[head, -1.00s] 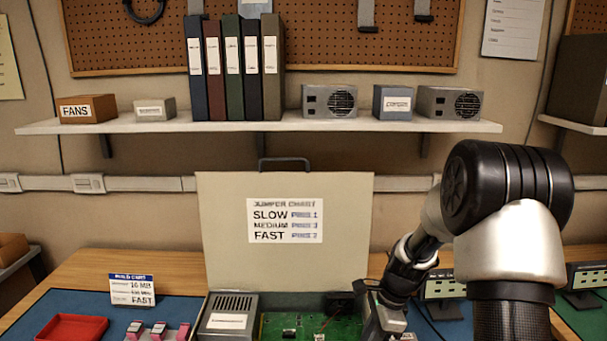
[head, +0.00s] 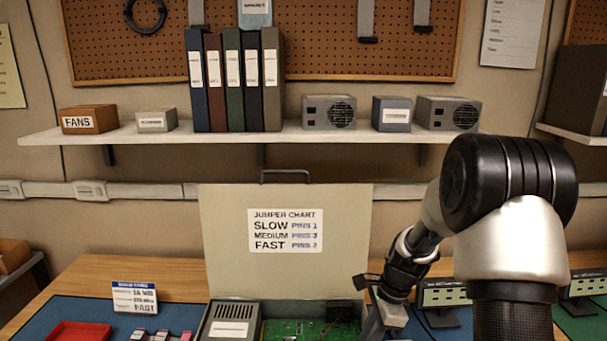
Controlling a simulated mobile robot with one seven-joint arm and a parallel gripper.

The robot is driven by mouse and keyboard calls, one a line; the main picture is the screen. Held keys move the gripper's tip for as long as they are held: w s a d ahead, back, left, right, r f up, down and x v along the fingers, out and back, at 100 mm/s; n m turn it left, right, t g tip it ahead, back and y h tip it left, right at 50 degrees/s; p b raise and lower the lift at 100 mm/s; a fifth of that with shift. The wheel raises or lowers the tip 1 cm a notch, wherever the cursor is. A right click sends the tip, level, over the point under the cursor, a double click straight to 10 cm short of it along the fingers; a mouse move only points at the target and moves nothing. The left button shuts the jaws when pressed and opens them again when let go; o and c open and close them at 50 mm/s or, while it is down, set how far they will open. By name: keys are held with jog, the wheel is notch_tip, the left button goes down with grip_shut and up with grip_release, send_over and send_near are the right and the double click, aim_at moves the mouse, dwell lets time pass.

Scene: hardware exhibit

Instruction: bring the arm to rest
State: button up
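My arm comes in from the right and bends down toward the table. The grey body of my gripper (head: 385,323) shows at the bottom edge, at the right side of an open computer case. Its fingertips are cut off by the frame, so I cannot tell whether it is open or holds anything.
The open case has a raised lid (head: 225,230) with a jumper chart (head: 285,230). Inside are a green circuit board (head: 308,328) and a grey power supply (head: 232,322). A build card (head: 135,298) and red tray (head: 78,333) are left. A loaded shelf (head: 290,133) spans the back wall.

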notch_tip(320, 180, up, 12)
jog(key=s+n+t+p, duration=0.1)
jog(key=s+n+p, duration=0.1)
jog(key=s+n, duration=0.15)
jog(key=s+a+r+n+t+h+p, duration=0.1)
jog(key=s+r+n+t+h+p, duration=0.1)
jog(key=s+r+n, duration=1.2)
jog(key=s+r+t+p, duration=0.1)
jog(key=s+r+t, duration=0.1)
jog(key=s+r, duration=0.3)
jog(key=shift+r+t+h, duration=0.15)
jog(key=shift+t+h, duration=0.15)
jog(key=shift+h, duration=0.1)
